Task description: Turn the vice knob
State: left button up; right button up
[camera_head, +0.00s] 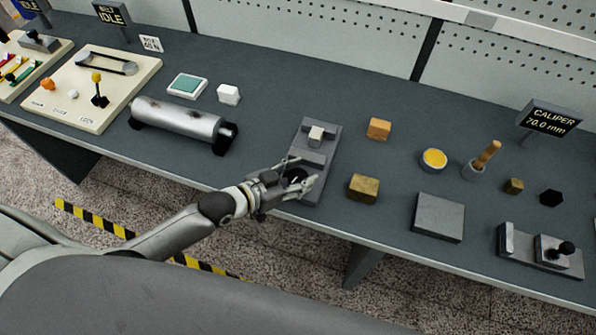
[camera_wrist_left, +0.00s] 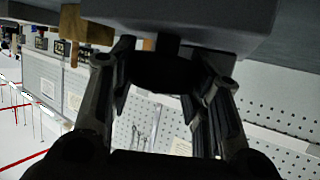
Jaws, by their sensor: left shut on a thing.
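My left gripper (camera_head: 306,181) is at the near end of the vice. Its fingers are closed around the dark vice knob (camera_head: 295,177), which they partly hide. In the left wrist view the dark round knob (camera_wrist_left: 160,72) sits between the two fingers, below the grey vice body (camera_wrist_left: 200,14). My right gripper is not in view.
A metal cylinder (camera_head: 178,121) lies left of the vice. A brass block (camera_head: 363,188) and an orange block (camera_head: 379,128) stand close to its right. A grey plate (camera_head: 438,217) and the caliper stand (camera_head: 541,250) are further right.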

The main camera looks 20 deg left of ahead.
pick_arm(q)
jog(key=shift+w+r+n+t+y+p, duration=0.15)
jog(key=shift+n+t+y+p, duration=0.3)
jog(key=shift+p, duration=0.45)
jog(key=shift+s+r+n+t+y+p, duration=0.1)
jog(key=shift+r+n+t+y+p, duration=0.15)
jog(key=shift+n+y+p, duration=0.55)
jog(key=shift+w+n+y+p, duration=0.1)
jog(key=shift+n+y+p, duration=0.4)
jog(key=shift+p, duration=0.25)
jog(key=shift+o, duration=0.2)
jog(key=shift+f+n+t+y, duration=0.2)
jog(key=shift+n+t+y, duration=0.1)
jog(key=shift+y, duration=0.15)
jog(key=shift+c, duration=0.2)
jog(key=o, duration=1.1)
jog(key=shift+f, duration=0.15)
jog(key=shift+c, duration=0.2)
jog(key=shift+s, duration=0.2)
jog(key=v, duration=1.2)
jog(key=shift+w+f, duration=0.1)
